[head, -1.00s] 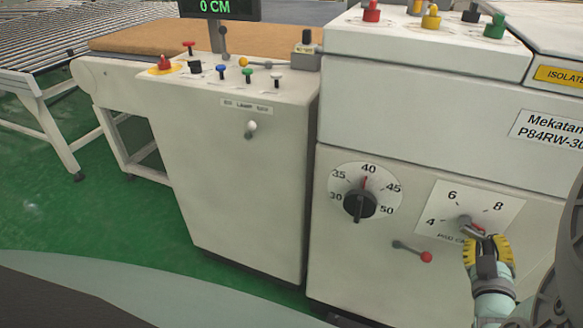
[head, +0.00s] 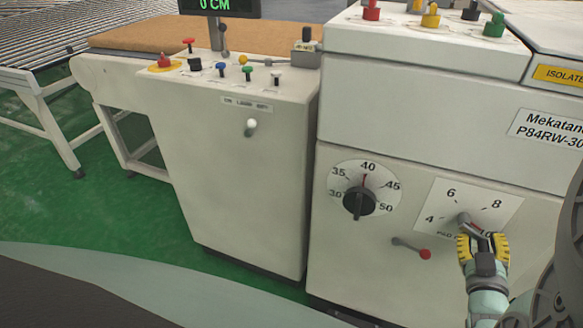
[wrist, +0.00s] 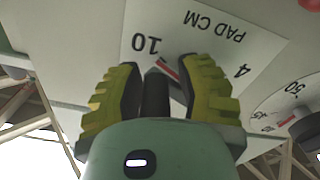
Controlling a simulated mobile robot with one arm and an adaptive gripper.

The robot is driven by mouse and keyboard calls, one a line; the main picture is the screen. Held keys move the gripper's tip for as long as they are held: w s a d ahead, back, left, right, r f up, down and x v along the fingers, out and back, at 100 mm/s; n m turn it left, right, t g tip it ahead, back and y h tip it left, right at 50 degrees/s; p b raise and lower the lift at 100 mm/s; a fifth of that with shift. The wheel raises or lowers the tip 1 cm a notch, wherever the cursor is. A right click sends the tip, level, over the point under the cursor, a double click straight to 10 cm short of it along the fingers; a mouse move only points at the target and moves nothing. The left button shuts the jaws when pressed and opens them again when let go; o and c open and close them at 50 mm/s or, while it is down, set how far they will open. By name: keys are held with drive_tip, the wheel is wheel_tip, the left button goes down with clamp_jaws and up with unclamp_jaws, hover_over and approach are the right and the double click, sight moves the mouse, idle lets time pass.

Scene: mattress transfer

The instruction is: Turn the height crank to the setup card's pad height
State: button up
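The pad height dial (head: 456,207) is on the right part of the machine's front face, labelled PAD CM and marked 4, 6, 8 and, in the wrist view, 10 (wrist: 147,43). The height crank (head: 467,220) sticks out from its middle with a red mark beside it. In the wrist view the dark crank handle (wrist: 156,95) stands between my gripper's yellow-and-black fingers (wrist: 160,85). A narrow gap shows on its right side, so my gripper (head: 483,247) looks open around it. The exact reading is partly hidden. The setup card is not identifiable.
Left of it is a 30–50 dial (head: 359,201) with a black knob. A red-tipped lever (head: 424,254) sits just below left of my gripper. A control cabinet (head: 235,170) carries coloured switches and a green display (head: 218,5) reading 0 CM. Green floor lies left.

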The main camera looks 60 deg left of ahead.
drive_tip(key=shift+o, duration=1.2)
drive_tip(key=shift+f, duration=0.1)
drive_tip(key=shift+d, duration=0.1)
drive_tip(key=v, duration=1.2)
